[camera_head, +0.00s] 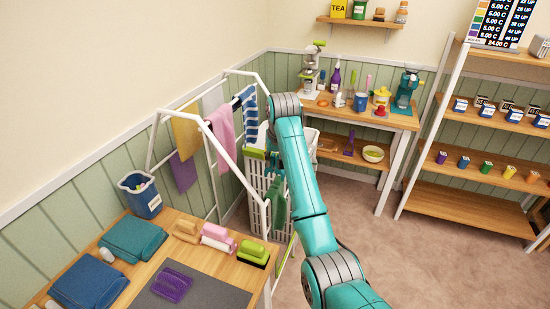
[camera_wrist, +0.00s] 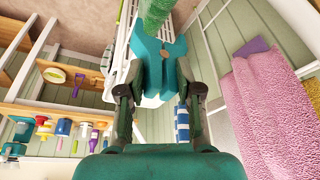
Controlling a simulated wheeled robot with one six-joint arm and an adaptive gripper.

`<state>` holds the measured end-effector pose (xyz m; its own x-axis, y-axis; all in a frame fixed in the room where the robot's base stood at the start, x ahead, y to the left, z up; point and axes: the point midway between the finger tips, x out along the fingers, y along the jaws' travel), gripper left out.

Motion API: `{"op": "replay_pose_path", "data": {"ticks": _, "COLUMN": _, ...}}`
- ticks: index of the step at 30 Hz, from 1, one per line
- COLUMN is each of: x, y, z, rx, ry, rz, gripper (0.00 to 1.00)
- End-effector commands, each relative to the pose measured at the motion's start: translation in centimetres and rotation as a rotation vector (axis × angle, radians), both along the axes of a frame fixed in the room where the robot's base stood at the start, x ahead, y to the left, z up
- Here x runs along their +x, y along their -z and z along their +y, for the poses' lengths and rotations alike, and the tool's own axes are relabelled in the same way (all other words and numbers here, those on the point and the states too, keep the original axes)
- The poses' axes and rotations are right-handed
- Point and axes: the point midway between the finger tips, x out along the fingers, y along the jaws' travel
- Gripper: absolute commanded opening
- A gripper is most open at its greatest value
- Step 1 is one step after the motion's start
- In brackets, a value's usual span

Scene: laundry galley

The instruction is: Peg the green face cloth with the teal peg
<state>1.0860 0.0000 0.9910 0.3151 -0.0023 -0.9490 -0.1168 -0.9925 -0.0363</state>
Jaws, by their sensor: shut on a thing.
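My gripper (camera_wrist: 160,78) is shut on the teal peg (camera_wrist: 154,62), which sits between its fingers in the wrist view. The green face cloth (camera_wrist: 155,12) shows at the top edge of that view, just beyond the peg's end. I cannot tell whether peg and cloth touch. In the head view the green face cloth (camera_head: 277,202) hangs at the near right side of the white drying rack (camera_head: 222,142), left of my arm. My gripper is mostly hidden behind my arm there.
A pink cloth (camera_head: 222,135), a yellow cloth (camera_head: 187,137) and a striped blue cloth (camera_head: 249,108) hang on the rack. A white laundry basket (camera_head: 258,178) stands behind the green cloth. A wooden table (camera_head: 205,262) with brushes and folded towels is at front left. Open floor lies right.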

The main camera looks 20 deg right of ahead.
Motion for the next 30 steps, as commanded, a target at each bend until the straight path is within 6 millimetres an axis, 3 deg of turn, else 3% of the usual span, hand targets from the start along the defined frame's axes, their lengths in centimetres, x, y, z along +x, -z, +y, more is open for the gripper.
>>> {"op": "replay_pose_path", "data": {"ticks": 9, "x": -0.1, "y": 0.0, "z": 0.0, "rx": 0.012, "ry": 0.043, "rz": -0.001, "gripper": 0.0}}
{"op": "replay_pose_path", "data": {"ticks": 22, "x": -0.1, "y": 2.7, "z": 0.1, "rx": 0.012, "ry": 0.041, "rz": 0.001, "gripper": 0.0}}
{"op": "replay_pose_path", "data": {"ticks": 30, "x": -0.1, "y": 3.2, "z": 0.1, "rx": 0.012, "ry": 0.041, "rz": -0.001, "gripper": 0.0}}
